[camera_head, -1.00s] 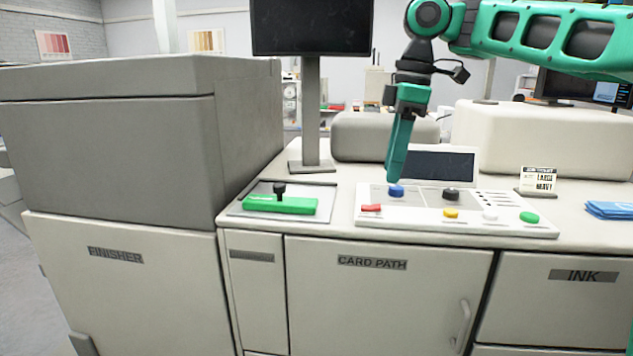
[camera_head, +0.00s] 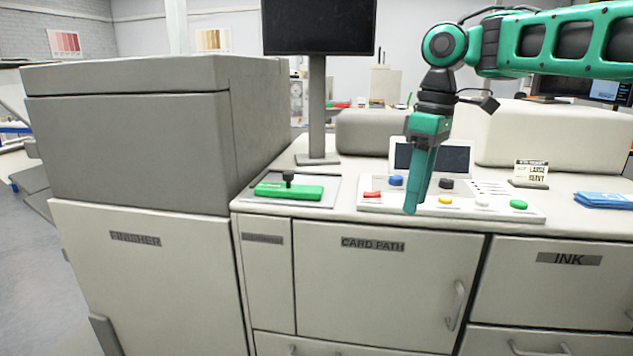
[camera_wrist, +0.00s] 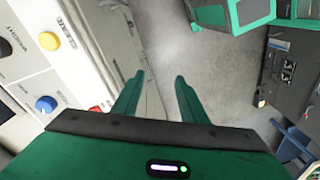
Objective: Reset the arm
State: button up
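My teal gripper (camera_head: 412,208) points down at the front edge of the control panel (camera_head: 540,213), between the red button (camera_head: 372,195) and the yellow button (camera_head: 445,199). The blue button (camera_head: 396,180) is behind and left of the gripper in the head view. The wrist view also shows the blue button (camera_wrist: 46,104), the yellow button (camera_wrist: 48,41) and part of the red button (camera_wrist: 95,109), left of the fingers.
A green-handled slider (camera_head: 290,192) sits on a plate left of the panel. A monitor (camera_head: 318,28) stands behind it on a post. The grey finisher (camera_head: 130,140) rises at left. A sign (camera_head: 531,172) and blue packets (camera_head: 603,200) are at right. Floor before the cabinet is clear.

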jog(key=s+d+f+m, duration=0.8)
jog(key=s+d+f, duration=0.2)
jog(key=s, duration=0.3)
jog(key=s+d+f+m+h, duration=0.1)
jog(key=s+d+f+m, duration=0.8)
jog(key=s+d, duration=0.3)
jog(key=shift+s+f+m, duration=0.3)
jog(key=shift+s+f, duration=0.3)
jog(key=shift+s, duration=0.55)
